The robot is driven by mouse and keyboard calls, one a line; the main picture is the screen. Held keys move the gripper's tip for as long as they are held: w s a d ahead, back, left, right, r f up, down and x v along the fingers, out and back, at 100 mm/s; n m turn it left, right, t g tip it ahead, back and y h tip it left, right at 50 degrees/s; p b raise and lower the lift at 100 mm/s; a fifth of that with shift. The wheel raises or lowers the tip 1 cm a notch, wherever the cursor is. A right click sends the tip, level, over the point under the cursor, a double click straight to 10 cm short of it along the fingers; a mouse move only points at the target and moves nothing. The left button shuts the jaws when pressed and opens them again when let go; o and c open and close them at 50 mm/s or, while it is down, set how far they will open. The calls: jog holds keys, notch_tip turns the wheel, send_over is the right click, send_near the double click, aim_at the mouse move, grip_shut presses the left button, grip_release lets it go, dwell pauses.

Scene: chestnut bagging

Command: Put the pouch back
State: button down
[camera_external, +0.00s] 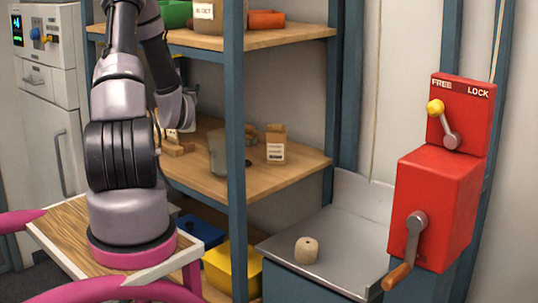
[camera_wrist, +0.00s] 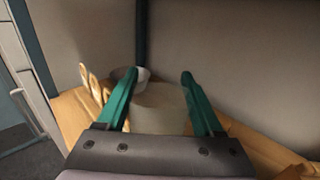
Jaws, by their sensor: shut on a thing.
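A small brown paper pouch (camera_external: 276,151) with a white label stands upright on the middle shelf in the external view. My gripper (camera_wrist: 157,82) has two green fingers, on either side of a pale, round-topped cylinder (camera_wrist: 158,110) in the wrist view, and is shut on it. In the external view my arm and the shelf post hide most of the gripper, at the left of the middle shelf. A translucent cup (camera_external: 220,155) stands left of the pouch; I cannot tell whether it is the held cylinder.
A blue post (camera_external: 235,150) stands in front of the shelves. A red lever box (camera_external: 432,205) and metal tray (camera_external: 345,235) holding a round beige object (camera_external: 306,250) are at right.

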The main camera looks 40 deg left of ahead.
notch_tip(320, 180, down, 9)
jog(key=shift+f, duration=0.2)
dwell(0.3)
jog(key=shift+f, duration=0.1)
jog(key=shift+c, duration=0.2)
grip_release()
jog(key=v, duration=1.2)
